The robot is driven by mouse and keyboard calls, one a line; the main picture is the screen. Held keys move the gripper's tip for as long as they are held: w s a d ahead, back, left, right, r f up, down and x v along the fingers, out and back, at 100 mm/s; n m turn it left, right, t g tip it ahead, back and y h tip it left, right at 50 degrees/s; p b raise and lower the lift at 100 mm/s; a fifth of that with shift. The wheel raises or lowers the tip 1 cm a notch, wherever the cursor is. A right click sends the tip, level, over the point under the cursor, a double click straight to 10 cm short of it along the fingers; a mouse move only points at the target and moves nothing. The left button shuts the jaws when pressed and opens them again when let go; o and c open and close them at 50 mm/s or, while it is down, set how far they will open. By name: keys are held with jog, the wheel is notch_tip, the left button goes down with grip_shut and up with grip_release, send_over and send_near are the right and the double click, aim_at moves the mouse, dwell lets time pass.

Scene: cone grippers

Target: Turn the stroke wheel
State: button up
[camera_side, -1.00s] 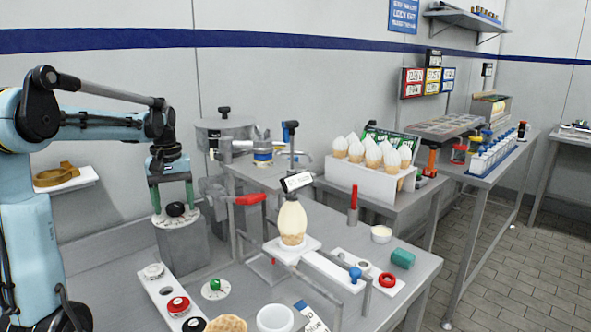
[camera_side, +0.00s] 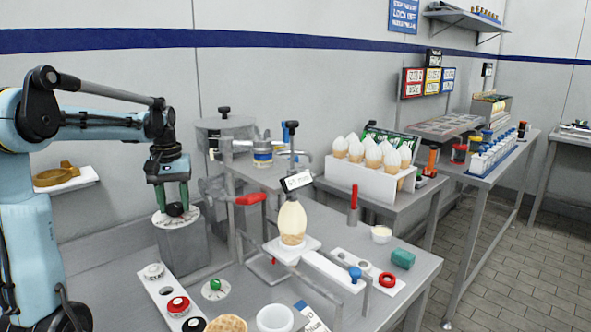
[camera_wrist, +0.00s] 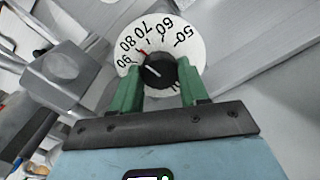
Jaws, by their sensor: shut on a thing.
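The stroke wheel is a black knob (camera_side: 174,210) on a white dial plate (camera_side: 158,220), set on top of a grey post (camera_side: 183,248) at the left of the bench. In the wrist view the knob (camera_wrist: 158,71) has a white pointer line, and the dial (camera_wrist: 133,58) carries printed numbers from 50 to 90 and a red mark near 80. My gripper (camera_side: 174,205) points down with its green fingers on either side of the knob, shut on it. The wrist view shows the fingers (camera_wrist: 160,85) flanking the knob; their exact contact is partly hidden.
A red-handled lever (camera_side: 250,199) stands just right of the post. A cone-shaped item (camera_side: 292,222) sits on a white stand further right. A white strip with knobs (camera_side: 165,290) and a green-knobbed dial (camera_side: 215,287) lie in front. A shelf with a tan ring (camera_side: 60,176) is behind left.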

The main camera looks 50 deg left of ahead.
aim_at(175, 205)
jog(key=m, duration=1)
jog(key=shift+m, duration=0.4)
dwell(0.4)
jog(key=o, duration=1)
jog(key=shift+o, duration=0.2)
notch_tip(175, 205, up, 12)
